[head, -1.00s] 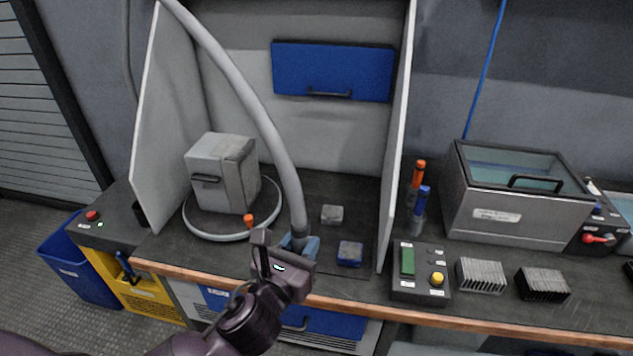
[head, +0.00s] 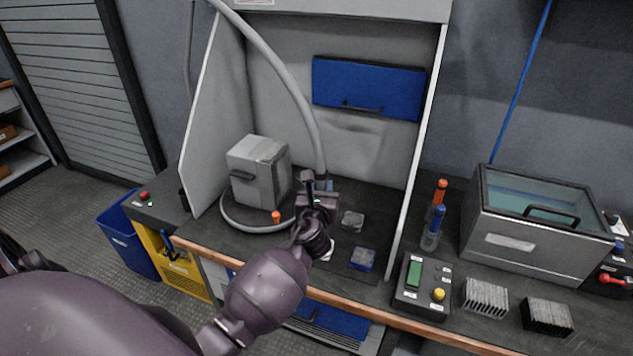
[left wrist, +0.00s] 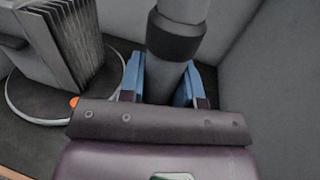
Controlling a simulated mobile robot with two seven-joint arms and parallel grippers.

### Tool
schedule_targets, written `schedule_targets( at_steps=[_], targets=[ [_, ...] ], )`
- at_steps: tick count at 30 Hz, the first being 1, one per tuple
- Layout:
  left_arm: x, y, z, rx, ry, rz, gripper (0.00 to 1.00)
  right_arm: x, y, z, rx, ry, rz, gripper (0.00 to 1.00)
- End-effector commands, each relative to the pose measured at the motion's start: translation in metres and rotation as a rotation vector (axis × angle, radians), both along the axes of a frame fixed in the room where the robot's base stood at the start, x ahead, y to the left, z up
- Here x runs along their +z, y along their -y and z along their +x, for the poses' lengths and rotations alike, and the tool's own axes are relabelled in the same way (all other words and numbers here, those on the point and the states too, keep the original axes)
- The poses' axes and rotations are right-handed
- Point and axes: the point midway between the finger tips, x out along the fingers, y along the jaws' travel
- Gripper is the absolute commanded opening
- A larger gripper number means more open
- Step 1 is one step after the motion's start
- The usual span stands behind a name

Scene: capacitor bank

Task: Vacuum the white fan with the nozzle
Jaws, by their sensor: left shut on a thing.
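My left gripper (head: 320,190) is shut on the vacuum nozzle (left wrist: 178,45), a grey tube with a dark collar. In the left wrist view the gripper's blue-padded fingers (left wrist: 160,82) stand on both sides of the tube. The nozzle's lower end is hidden behind the gripper. A small white piece (head: 327,252), possibly the white fan, lies on the bench just right of my wrist, partly covered by it. A small pale grey square block (head: 352,220) and a blue one (head: 362,259) lie to its right. I cannot tell for sure which is the fan. My right gripper is out of view.
A grey box (head: 256,170) stands on a round base at left; in the left wrist view it shows fins (left wrist: 62,45). White side panels flank the booth. A control box (head: 420,285), heat sinks (head: 485,296) and a glass-topped tank (head: 530,215) stand right.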

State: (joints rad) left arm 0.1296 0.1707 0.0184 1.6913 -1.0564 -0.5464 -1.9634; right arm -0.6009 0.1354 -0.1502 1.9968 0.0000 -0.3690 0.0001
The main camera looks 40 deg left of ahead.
Motion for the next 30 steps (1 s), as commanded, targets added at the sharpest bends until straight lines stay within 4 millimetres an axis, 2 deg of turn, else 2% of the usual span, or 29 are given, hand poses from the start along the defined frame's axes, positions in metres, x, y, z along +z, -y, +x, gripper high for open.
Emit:
schedule_targets(
  at_steps=[2,8,18,24,30],
  targets=[
    [0.001,-0.006,0.004,0.019,0.001,0.000,0.00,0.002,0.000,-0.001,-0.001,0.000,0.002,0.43],
    [-0.007,-0.010,0.005,0.029,-0.001,0.002,0.00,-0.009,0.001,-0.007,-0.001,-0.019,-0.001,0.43],
    [-0.034,-0.009,0.005,0.028,-0.005,0.001,0.00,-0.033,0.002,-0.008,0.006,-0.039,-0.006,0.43],
    [-0.044,-0.009,0.005,0.027,-0.003,0.001,0.00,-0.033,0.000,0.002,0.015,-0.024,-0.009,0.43],
    [-0.041,-0.009,0.005,0.027,0.001,0.002,0.00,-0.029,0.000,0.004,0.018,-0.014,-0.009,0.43]
  ],
)
